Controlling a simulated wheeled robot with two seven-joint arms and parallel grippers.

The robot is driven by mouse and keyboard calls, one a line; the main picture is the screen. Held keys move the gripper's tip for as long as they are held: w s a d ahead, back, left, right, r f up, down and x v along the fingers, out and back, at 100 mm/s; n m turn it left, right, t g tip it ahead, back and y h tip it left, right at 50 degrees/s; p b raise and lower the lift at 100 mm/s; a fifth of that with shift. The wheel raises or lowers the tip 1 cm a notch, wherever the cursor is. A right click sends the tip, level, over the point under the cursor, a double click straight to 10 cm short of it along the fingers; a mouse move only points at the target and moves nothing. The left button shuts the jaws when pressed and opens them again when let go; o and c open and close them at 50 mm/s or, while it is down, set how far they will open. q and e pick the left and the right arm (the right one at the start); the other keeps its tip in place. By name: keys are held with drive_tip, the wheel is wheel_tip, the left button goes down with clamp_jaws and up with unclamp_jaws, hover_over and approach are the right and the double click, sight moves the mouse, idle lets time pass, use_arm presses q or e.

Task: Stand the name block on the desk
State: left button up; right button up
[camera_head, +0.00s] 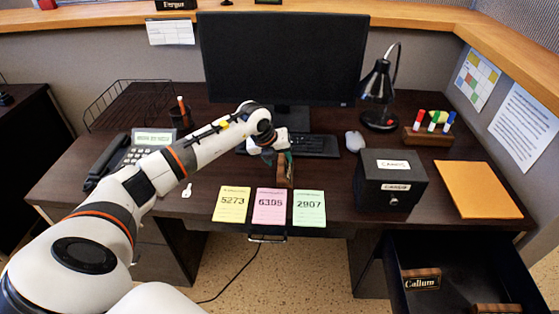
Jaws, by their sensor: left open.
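A brown wooden name block (286,176) is on the desk (330,176) just in front of the keyboard, seen nearly end-on and apparently upright; its lettering cannot be read. My left gripper (283,160) is open, right at the top of this block, and hides part of it. I cannot tell whether the fingers touch it. A second wooden name block marked "Callum" (421,279) lies in the open drawer (462,262) at the lower right. My right gripper is not in view.
Yellow (231,204), pink (269,206) and green (309,208) numbered notes lie at the desk's front edge. A black box (389,183) stands right of them, with an orange folder (478,189) beyond. A monitor (283,60) stands behind; a phone (138,148) is left.

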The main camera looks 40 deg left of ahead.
use_arm(q)
drive_tip(key=d+v, duration=0.1)
drive_tip(key=v, duration=0.9)
drive_tip(key=shift+a+r, duration=0.2)
drive_tip(key=shift+a, duration=0.25)
drive_tip(key=shift+s, duration=0.1)
